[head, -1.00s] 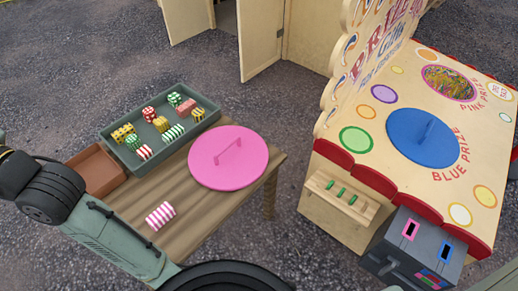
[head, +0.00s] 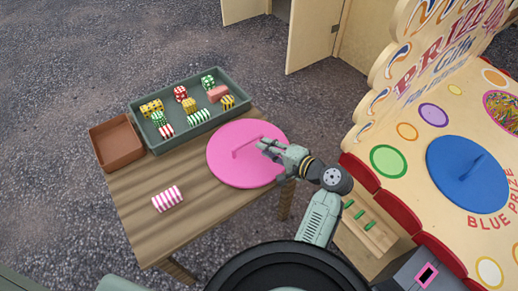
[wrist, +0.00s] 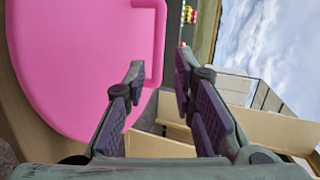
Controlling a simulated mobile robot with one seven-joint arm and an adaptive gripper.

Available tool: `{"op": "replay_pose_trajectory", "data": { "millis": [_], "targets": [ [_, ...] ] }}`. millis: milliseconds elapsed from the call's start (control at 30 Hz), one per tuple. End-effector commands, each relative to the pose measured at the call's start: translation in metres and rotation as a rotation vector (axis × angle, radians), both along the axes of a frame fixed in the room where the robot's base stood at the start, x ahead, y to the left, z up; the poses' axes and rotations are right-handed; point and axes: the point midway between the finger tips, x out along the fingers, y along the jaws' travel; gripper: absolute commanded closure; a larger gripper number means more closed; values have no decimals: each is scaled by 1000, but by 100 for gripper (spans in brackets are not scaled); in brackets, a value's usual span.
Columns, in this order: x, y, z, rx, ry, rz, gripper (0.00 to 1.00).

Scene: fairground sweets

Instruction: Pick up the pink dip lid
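The pink dip lid (head: 232,168) is a flat pink disc with a raised bar handle (head: 247,147). It lies on the right end of the wooden table. My gripper (head: 261,147) is at the lid's right side, its fingers pointing left toward the handle. In the wrist view the lid (wrist: 70,60) fills the upper left, and its handle (wrist: 157,40) shows ahead of the open fingers (wrist: 160,66). I cannot tell the exact height of the fingers above the lid.
The table (head: 135,205) also holds a green tray (head: 155,148) of several patterned sweets, an empty brown tray (head: 118,142) and a pink-striped sweet (head: 167,199). The prize stall (head: 400,195) with a blue lid (head: 465,173) stands close on the right.

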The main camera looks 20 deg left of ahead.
Motion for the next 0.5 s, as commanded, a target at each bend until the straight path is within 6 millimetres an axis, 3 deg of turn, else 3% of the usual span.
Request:
{"op": "replay_pose_trajectory", "data": {
  "millis": [100, 500],
  "targets": [
    [8, 18, -6, 0, -1, 4, 76],
    [25, 55, -22, -2, -2, 3, 76]
  ]
}}
